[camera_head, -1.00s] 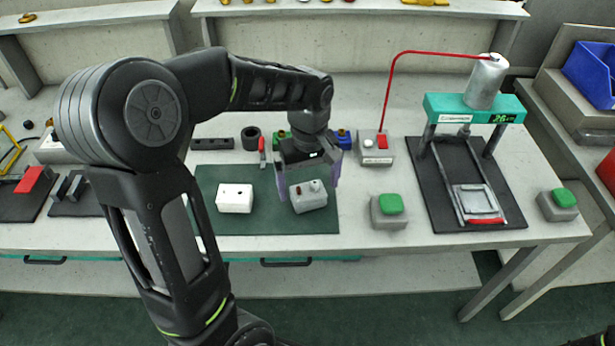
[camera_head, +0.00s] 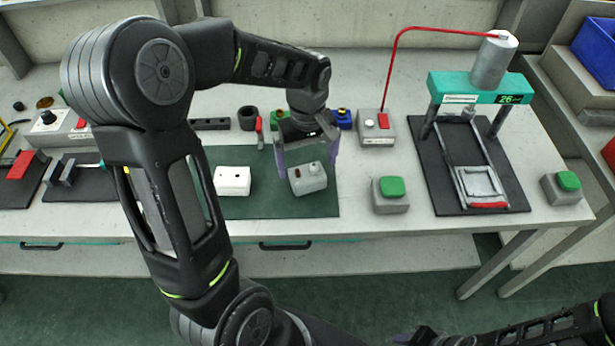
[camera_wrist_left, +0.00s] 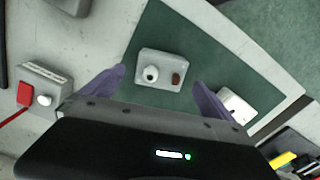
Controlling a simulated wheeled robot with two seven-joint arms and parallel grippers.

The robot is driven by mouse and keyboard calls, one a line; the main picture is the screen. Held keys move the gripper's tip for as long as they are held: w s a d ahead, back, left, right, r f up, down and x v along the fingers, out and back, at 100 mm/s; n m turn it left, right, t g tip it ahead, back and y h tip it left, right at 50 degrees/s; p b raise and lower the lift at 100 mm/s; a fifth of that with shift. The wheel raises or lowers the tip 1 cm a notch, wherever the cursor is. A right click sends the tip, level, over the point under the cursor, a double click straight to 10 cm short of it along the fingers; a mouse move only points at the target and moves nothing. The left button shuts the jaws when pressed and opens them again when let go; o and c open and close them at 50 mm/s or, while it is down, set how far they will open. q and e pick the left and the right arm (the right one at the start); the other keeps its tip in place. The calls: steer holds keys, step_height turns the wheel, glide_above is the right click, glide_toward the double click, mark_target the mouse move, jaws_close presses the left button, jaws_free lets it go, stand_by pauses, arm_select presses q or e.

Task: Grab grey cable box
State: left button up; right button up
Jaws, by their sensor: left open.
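The grey cable box (camera_head: 309,181) lies on the green mat (camera_head: 262,205), with a light knob and a small brown-red part on top. It also shows in the left wrist view (camera_wrist_left: 160,70), near the middle. My left gripper (camera_head: 308,165) is open above it, with one purple finger to each side of the box. In the left wrist view my left gripper (camera_wrist_left: 159,78) shows a gap between each finger and the box. My right arm comes in at the bottom right, and its gripper (camera_head: 415,338) is barely seen at the lower edge.
A white box (camera_head: 233,181) lies on the mat left of the grey one. A green-button box (camera_head: 390,194) and a red-switch box (camera_head: 376,128) stand to the right. A teal press (camera_head: 475,90) is further right. Several small parts line the back of the mat.

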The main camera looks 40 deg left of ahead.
mark_target(307, 173)
arm_select(q)
step_height(307, 173, down, 5)
steer(key=shift+s+d+f+p, duration=0.1)
steer(key=shift+p, duration=0.35)
steer(key=shift+c, duration=0.2)
stand_by(0.4)
steer(key=c, duration=1.4)
step_height(307, 173, up, 10)
steer(key=shift+r+b, duration=0.1)
steer(key=shift+b, duration=0.25)
